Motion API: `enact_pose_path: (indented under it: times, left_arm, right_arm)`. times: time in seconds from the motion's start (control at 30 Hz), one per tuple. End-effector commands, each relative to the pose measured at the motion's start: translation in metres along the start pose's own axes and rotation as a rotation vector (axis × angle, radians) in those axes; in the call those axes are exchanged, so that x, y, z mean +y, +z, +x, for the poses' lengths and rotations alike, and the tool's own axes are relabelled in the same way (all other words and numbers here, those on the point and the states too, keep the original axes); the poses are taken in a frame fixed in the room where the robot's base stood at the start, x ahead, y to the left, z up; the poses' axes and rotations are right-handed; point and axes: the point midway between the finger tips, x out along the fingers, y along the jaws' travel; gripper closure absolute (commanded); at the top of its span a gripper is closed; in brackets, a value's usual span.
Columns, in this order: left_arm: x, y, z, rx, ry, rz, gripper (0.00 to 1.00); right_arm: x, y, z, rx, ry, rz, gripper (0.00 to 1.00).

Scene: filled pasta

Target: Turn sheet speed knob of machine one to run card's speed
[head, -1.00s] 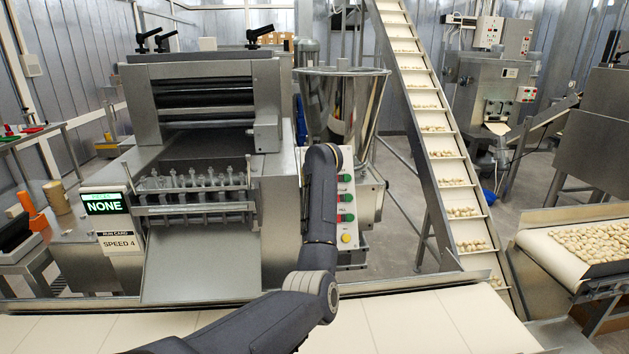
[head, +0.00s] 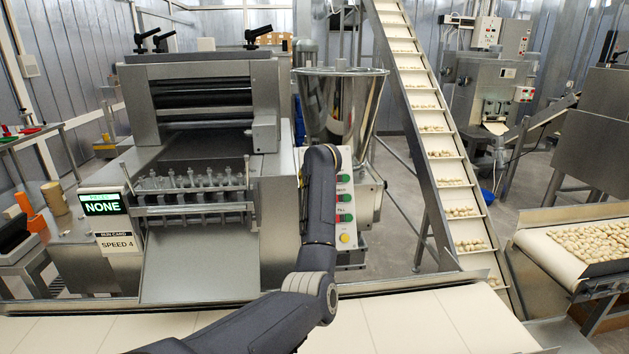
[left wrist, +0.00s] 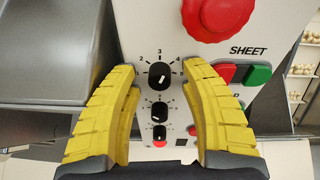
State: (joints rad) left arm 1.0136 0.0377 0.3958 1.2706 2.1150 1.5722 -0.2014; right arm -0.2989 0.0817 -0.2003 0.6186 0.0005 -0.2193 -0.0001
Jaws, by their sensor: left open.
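Machine one (head: 205,85) is the steel sheeter at the left in the head view. Its run card (head: 118,244) reads SPEED 4. In the left wrist view a black knob (left wrist: 159,75) with a white pointer line sits on a dial; numbers 2, 3, 4 and 5 show around it. The word SHEET (left wrist: 248,50) is printed to its upper right. My left gripper (left wrist: 160,70) is open, its yellow fingers on either side of the knob; I cannot tell whether they touch it. In the head view my arm hides this gripper and the knob. My right gripper is out of view.
A large red button (left wrist: 218,12) is above the knob. Red (left wrist: 227,73) and green (left wrist: 257,74) buttons lie close to the right finger. Smaller black knobs (left wrist: 159,114) sit below. A screen (head: 103,204) reads NONE. A pale belt (head: 390,320) runs in front.

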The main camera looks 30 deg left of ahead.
Motion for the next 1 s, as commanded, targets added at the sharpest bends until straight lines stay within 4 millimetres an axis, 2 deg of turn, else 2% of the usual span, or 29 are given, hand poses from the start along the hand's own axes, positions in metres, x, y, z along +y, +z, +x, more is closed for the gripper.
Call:
enact_pose_path:
  times: [0.17,0.5,0.7,1.0]
  left_arm:
    - [-0.001,0.001,-0.015,-0.002,-0.002,-0.001,0.56]
    - [-0.001,0.0,-0.073,-0.001,-0.002,-0.001,0.56]
    - [-0.001,-0.001,-0.1,0.0,-0.002,-0.001,0.56]
    - [-0.001,-0.001,-0.118,0.002,-0.001,0.0,0.56]
  right_arm:
    - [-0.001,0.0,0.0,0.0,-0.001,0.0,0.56]
    - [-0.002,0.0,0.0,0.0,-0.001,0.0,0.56]
    - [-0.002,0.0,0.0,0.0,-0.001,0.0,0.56]
    - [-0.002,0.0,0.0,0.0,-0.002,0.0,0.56]
